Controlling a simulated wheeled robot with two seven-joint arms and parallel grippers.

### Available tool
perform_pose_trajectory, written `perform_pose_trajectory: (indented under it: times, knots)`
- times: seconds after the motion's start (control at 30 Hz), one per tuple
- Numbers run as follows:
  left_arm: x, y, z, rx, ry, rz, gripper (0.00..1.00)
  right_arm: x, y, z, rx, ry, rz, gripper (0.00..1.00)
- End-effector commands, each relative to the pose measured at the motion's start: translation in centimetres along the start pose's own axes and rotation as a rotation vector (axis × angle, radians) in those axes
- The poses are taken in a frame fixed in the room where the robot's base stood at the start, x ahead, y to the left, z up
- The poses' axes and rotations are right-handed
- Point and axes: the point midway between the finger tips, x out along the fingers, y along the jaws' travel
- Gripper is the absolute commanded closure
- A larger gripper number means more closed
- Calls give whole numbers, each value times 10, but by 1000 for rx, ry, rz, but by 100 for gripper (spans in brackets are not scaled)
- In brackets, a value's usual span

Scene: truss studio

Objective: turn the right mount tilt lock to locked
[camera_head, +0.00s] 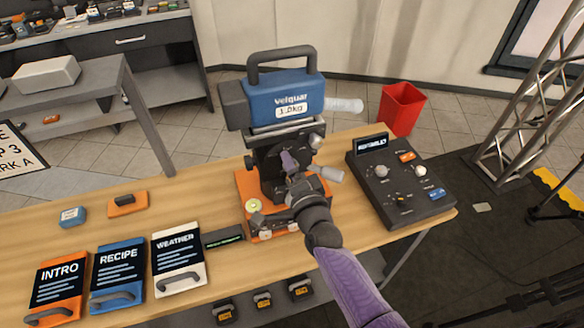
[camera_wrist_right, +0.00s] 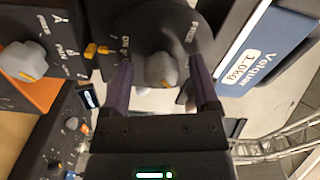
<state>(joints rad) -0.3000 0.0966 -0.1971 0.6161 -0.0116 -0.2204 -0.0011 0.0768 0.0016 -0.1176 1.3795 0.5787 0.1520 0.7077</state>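The black mount (camera_head: 270,160) stands on an orange base (camera_head: 243,190) and carries a blue Velquar block (camera_head: 300,98). In the right wrist view, a grey knob (camera_wrist_right: 161,68) with an orange mark at its lower edge sits on a round black plate with small lettering, partly illegible. My right gripper (camera_head: 289,160) reaches up to the mount. In the right wrist view its purple fingers (camera_wrist_right: 160,82) stand on either side of the knob, with a gap on each side. It is open. The knob is mostly hidden by the gripper in the head view. My left gripper is out of view.
A black control box (camera_head: 378,205) with knobs stands on the wooden table to the right. Another grey knob (camera_wrist_right: 24,62) is at left in the wrist view. Intro, Recipe (camera_head: 118,272) and Weather cards lie front left. A red bin (camera_head: 402,108) stands behind.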

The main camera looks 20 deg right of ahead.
Motion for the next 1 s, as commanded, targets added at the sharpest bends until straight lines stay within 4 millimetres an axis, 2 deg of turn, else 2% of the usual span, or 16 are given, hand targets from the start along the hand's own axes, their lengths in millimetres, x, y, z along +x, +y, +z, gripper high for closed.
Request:
perform_pose_trajectory:
  times: [0.33,0.7,0.8,1.0]
  knots:
    - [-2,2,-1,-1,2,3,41,-5,0,0,-1,0,0,17]
    - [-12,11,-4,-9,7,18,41,-85,0,0,-1,-1,1,17]
    - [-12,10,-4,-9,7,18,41,-96,0,0,-1,0,0,17]
    - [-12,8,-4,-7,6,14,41,-100,0,0,0,1,-1,17]
